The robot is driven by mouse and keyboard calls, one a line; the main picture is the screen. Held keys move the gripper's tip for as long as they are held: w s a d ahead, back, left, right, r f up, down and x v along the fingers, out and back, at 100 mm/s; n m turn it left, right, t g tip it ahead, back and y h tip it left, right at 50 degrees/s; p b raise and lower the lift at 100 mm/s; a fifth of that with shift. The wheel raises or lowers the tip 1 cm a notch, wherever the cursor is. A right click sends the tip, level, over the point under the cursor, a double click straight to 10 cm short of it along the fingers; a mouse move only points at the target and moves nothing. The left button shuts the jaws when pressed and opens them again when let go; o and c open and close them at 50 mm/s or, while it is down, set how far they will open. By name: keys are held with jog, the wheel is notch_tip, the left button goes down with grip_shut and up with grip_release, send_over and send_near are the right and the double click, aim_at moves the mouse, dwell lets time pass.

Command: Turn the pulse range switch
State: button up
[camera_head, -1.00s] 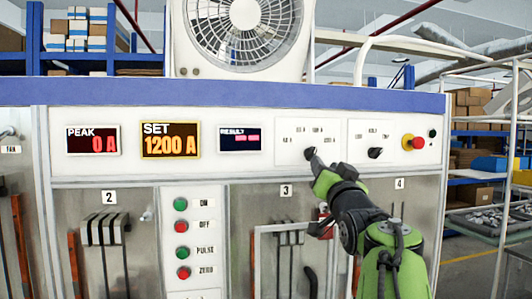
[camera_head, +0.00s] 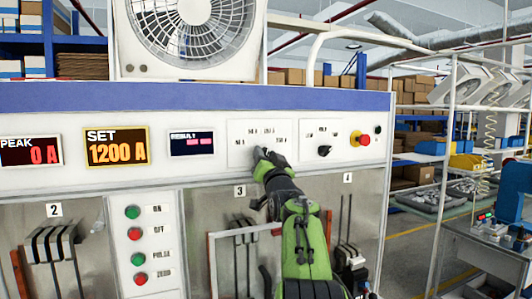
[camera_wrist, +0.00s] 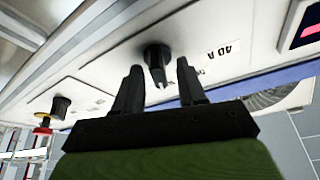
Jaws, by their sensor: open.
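The left black rotary knob, with several position labels around it, sits on the white front panel; I take it as the pulse range switch (camera_wrist: 157,56). In the head view my gripper (camera_head: 266,160) is right at this knob and mostly hides it. In the wrist view my gripper (camera_wrist: 160,72) is open, its two dark fingers pointing at the panel. The knob shows between and just beyond the fingertips, with a gap visible on each side. Whether a fingertip touches it, I cannot tell. One label by the knob reads 40 A.
A second black knob (camera_head: 324,151) and a red stop button on a yellow base (camera_head: 360,138) are to the right. Displays show PEAK 0 A and SET 1200 A (camera_head: 117,147). Push buttons (camera_head: 138,242) and levers (camera_head: 50,245) are below. A fan (camera_head: 192,35) stands on top.

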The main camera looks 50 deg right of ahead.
jog(key=shift+f, duration=0.1)
grip_shut()
jog(key=shift+n, duration=0.3)
jog(key=shift+n+t+y+p, duration=0.1)
jog(key=shift+n+t+y, duration=0.65)
jog(key=shift+n, duration=1)
jog(key=shift+n+t+y+p, duration=0.15)
jog(key=shift+n+t+y, duration=0.15)
jog(key=shift+n+y, duration=1.15)
jog(key=shift+n+t+y+p, duration=0.1)
jog(key=shift+n+t+y, duration=0.45)
jog(key=shift+n, duration=1.85)
grip_release()
